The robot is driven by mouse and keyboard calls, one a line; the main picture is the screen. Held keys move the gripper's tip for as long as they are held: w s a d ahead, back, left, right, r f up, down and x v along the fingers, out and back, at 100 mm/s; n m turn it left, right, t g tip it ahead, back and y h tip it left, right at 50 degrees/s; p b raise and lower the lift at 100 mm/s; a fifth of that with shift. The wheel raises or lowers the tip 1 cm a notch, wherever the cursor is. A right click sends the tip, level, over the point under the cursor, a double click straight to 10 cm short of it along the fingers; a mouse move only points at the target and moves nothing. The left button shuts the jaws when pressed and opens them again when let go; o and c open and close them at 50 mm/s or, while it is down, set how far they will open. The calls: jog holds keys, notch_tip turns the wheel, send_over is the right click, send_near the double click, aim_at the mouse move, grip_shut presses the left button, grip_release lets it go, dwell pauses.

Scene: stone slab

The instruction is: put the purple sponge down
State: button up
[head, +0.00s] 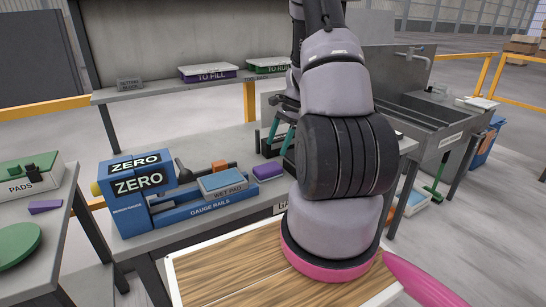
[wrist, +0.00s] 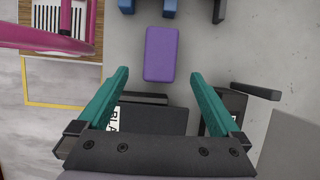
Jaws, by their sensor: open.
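The purple sponge (head: 268,171) lies flat on the grey stone slab (head: 215,147), just right of the wet pad block (head: 222,184). In the wrist view the sponge (wrist: 161,54) shows whole, just beyond the fingertips and centred between their lines. My gripper (wrist: 158,75) is open, with its two teal fingers spread wide and nothing between them. In the head view my gripper (head: 277,148) is partly hidden behind my arm, just behind the sponge. I cannot tell the height of the fingers above the slab.
The blue gauge rails holder (head: 197,211) and blue ZERO box (head: 140,190) stand left of the sponge. A shelf (head: 160,92) with labelled trays runs along the back. A sink (head: 430,115) lies at right. Dark labelled blocks (wrist: 155,118) sit below the fingers in the wrist view.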

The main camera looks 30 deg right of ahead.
jog(key=s+a+r+n+t+h, duration=0.1)
jog(key=s+a+r+n, duration=0.3)
jog(key=r, duration=0.6)
jog(key=s+a+r+n+t, duration=0.2)
jog(key=a+r, duration=0.3)
jog(key=r, duration=0.4)
jog(key=s+a+r+n+t+h, duration=0.1)
jog(key=s+a+r+n, duration=0.3)
jog(key=r, duration=0.6)
jog(key=s+a+r+n+t, duration=0.3)
jog(key=s+a+r, duration=0.1)
jog(key=s, duration=0.5)
jog(key=shift+s+a+r+n+h, duration=0.2)
jog(key=shift+s+r+n+h, duration=0.15)
jog(key=shift+r, duration=0.45)
